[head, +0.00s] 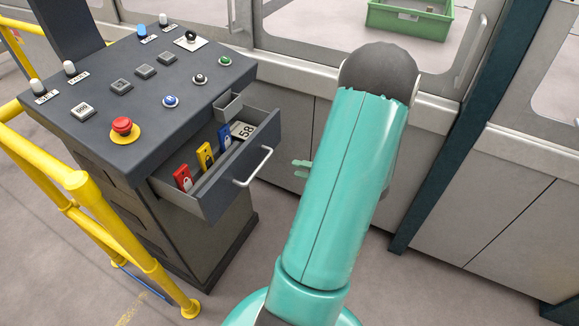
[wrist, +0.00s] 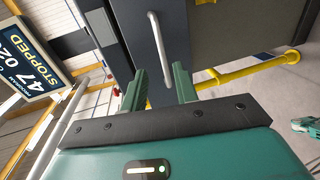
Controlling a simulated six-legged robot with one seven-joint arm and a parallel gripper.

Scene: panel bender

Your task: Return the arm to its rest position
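My gripper (wrist: 159,82) is open in the wrist view, with a gap between its two green fingers and nothing held. In the head view only its fingertips (head: 302,168) show, left of my teal arm, which hides the rest. The fingers are to the right of the handle (head: 252,167) of the open drawer (head: 218,197) and look apart from it. In the wrist view the handle (wrist: 160,45) appears beyond the gap between the fingers.
The drawer holds red (head: 183,177), yellow (head: 205,155) and blue (head: 224,136) padlock tags. The console (head: 130,80) has several buttons. A yellow railing (head: 85,190) stands left. A green crate (head: 410,18) is behind the machine window. A screen (wrist: 28,62) reads STOPPED. Floor at lower right is clear.

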